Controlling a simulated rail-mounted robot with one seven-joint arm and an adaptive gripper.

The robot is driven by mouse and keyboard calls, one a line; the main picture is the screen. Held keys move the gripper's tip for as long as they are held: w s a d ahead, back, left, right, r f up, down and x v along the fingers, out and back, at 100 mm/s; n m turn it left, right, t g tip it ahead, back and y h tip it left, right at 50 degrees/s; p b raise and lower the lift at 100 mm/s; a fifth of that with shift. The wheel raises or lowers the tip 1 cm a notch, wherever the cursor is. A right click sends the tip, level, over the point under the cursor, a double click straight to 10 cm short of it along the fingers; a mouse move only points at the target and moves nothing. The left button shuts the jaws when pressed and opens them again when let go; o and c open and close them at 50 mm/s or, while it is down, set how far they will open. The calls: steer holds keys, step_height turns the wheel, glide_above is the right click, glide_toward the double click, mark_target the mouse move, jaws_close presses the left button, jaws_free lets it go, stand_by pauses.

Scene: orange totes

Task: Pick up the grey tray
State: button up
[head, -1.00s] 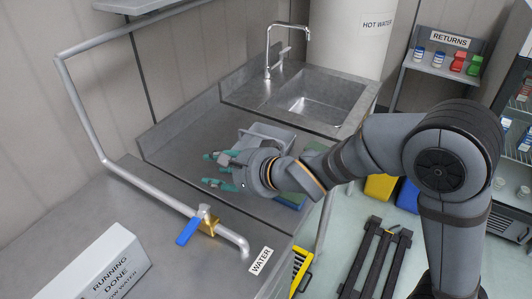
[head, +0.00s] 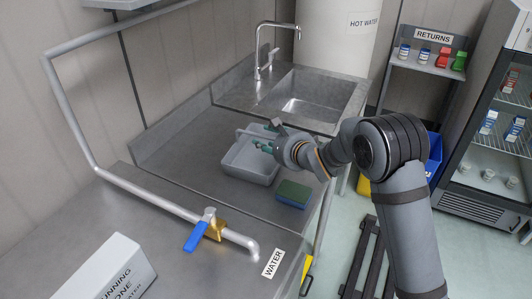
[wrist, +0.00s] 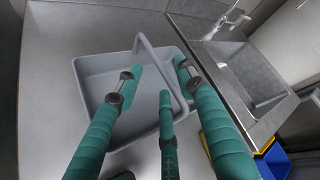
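The grey tray (head: 240,172) is a shallow bin with a raised bar handle (head: 250,135), standing on the metal counter just before the sink. In the wrist view the tray (wrist: 95,72) lies below my gripper (wrist: 157,76), and its handle (wrist: 165,70) runs between my spread teal fingers. The fingers are open, and I see no grip on the handle. Whether a finger touches it I cannot tell. In the head view my gripper (head: 264,138) is at the tray's right far side, partly hiding that rim.
A green and blue sponge (head: 292,194) lies on the counter right of the tray. The sink (head: 320,95) with its tap is behind. A pipe with a blue-handled valve (head: 200,232) runs along the raised left ledge. The counter left of the tray is clear.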

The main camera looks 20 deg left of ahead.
mark_target(258, 135)
steer(key=shift+s+p+x, duration=0.2)
steer(key=shift+p+x, duration=0.8)
steer(key=shift+x, duration=2.1)
steer(key=shift+a+f, duration=0.15)
steer(key=shift+c, duration=0.5)
steer(key=c, duration=0.8)
jaws_close()
